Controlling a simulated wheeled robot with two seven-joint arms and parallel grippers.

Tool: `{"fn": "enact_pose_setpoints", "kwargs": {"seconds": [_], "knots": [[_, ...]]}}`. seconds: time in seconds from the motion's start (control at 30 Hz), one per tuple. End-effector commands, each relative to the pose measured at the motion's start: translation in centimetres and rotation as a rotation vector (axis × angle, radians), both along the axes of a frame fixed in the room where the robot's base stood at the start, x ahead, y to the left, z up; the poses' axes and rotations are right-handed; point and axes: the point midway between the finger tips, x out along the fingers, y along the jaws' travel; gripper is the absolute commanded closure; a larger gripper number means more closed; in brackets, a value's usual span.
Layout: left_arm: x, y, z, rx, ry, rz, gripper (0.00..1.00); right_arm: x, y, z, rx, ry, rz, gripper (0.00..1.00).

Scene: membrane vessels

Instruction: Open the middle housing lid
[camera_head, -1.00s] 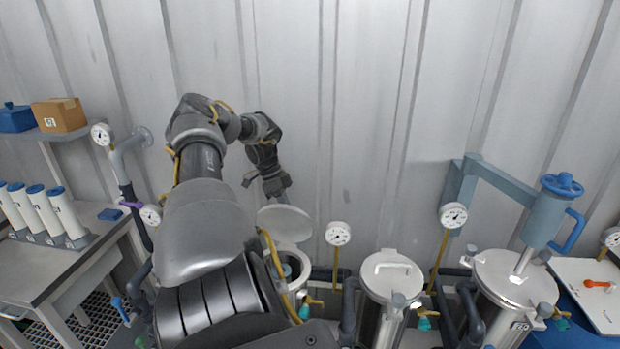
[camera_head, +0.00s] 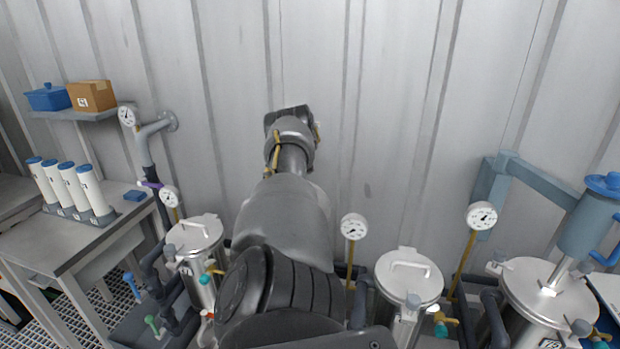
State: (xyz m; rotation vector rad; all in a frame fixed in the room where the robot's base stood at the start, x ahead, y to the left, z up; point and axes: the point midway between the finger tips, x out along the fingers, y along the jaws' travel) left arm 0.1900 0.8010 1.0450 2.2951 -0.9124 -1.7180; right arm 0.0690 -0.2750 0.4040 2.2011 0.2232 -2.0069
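Steel vessels with round lids stand in a row along the wall. The left vessel's lid (camera_head: 194,234) is flat and closed. The vessel right of my arm has a closed lid (camera_head: 409,274) with a bar handle. My arm rises from the bottom centre and reaches towards the wall; its gripper is hidden behind it. I cannot tell which side this arm belongs to; no other arm shows.
Gauges (camera_head: 354,227) on yellow stems stand between the vessels. At the right, a larger vessel (camera_head: 548,292) stands beneath a blue-grey wall bracket (camera_head: 540,180). At the left, a bench (camera_head: 75,240) carries several white cylinders. A shelf above holds a carton (camera_head: 92,95).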

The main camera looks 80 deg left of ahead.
Motion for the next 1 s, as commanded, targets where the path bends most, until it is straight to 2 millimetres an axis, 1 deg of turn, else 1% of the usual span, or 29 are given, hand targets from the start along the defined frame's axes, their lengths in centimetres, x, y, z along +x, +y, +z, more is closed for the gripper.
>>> {"fn": "enact_pose_setpoints", "kwargs": {"seconds": [0.03, 0.37, 0.4, 0.57, 0.87, 0.97, 1.0], "knots": [[-0.5, -0.2, -0.7, -0.01, 0.009, 0.004, 1.0, 0.0, 0.0, -0.2, 0.0, 0.001, 0.0, 0.48], [-0.7, -0.1, -0.7, -0.013, 0.008, 0.007, 1.0, 0.0, 0.0, -0.2, 0.0, 0.001, 0.0, 0.48], [-0.7, -0.1, -0.6, -0.013, 0.008, 0.007, 0.86, 0.0, 0.0, -0.2, 0.0, 0.001, 0.0, 0.48], [-0.6, -0.1, -0.5, -0.01, 0.005, 0.005, 0.66, 0.0, -0.1, -0.1, -0.002, 0.002, 0.001, 0.48], [-0.4, 0.0, -0.1, -0.006, 0.003, 0.004, 0.66, 0.0, -0.1, -0.1, -0.001, 0.001, 0.001, 0.48], [-0.4, 0.0, 0.7, -0.006, 0.002, 0.003, 0.66, 0.0, -0.1, 0.0, -0.001, 0.001, 0.0, 0.48], [-0.4, 0.1, 1.2, -0.006, 0.003, 0.003, 0.66, 0.0, -0.1, 0.0, -0.001, 0.001, 0.0, 0.48]]}}
